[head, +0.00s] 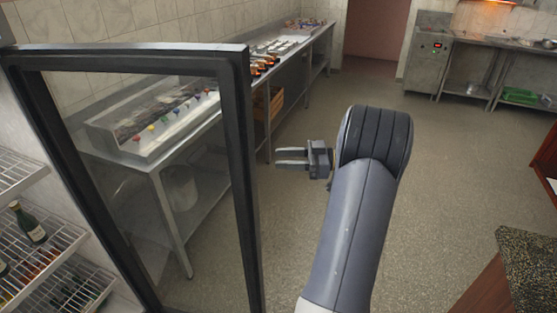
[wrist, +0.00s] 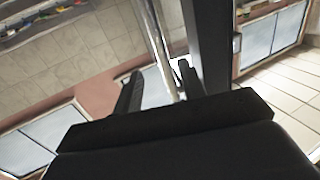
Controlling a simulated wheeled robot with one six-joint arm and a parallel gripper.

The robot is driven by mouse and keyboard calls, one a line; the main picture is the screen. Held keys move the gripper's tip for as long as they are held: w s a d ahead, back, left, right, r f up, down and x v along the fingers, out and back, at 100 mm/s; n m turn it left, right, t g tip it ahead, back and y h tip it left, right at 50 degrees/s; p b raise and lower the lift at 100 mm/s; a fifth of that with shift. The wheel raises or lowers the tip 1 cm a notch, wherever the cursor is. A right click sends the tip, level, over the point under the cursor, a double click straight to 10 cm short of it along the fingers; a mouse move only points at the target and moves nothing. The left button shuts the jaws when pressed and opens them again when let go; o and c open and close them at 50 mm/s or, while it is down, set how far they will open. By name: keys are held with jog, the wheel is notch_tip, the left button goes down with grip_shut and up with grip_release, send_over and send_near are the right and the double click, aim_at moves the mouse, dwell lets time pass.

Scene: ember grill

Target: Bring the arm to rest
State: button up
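My arm (head: 352,225) reaches up from the bottom of the head view, a grey link with a dark rounded joint at its top. My gripper (head: 278,157) points left from that joint, just right of the open glass door (head: 247,180) in the picture. Its two fingers are apart with nothing seen held between them. In the wrist view my gripper (wrist: 158,76) also shows its fingers spread. A shiny metal bar (wrist: 155,35) runs through the gap between them in the picture; I cannot tell how far beyond them it is. A black frame post (wrist: 207,45) stands right of it.
Wire shelves (head: 45,255) with a bottle (head: 28,224) are at the left. A steel counter (head: 155,158) stands behind the glass. A stone-topped counter (head: 535,260) is at the lower right. The middle floor (head: 440,150) is clear.

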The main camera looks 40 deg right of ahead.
jog(key=p+x, duration=0.2)
jog(key=x, duration=0.9)
jog(key=shift+s+a+p, duration=0.2)
jog(key=shift+s+p, duration=0.1)
jog(key=shift+p, duration=0.05)
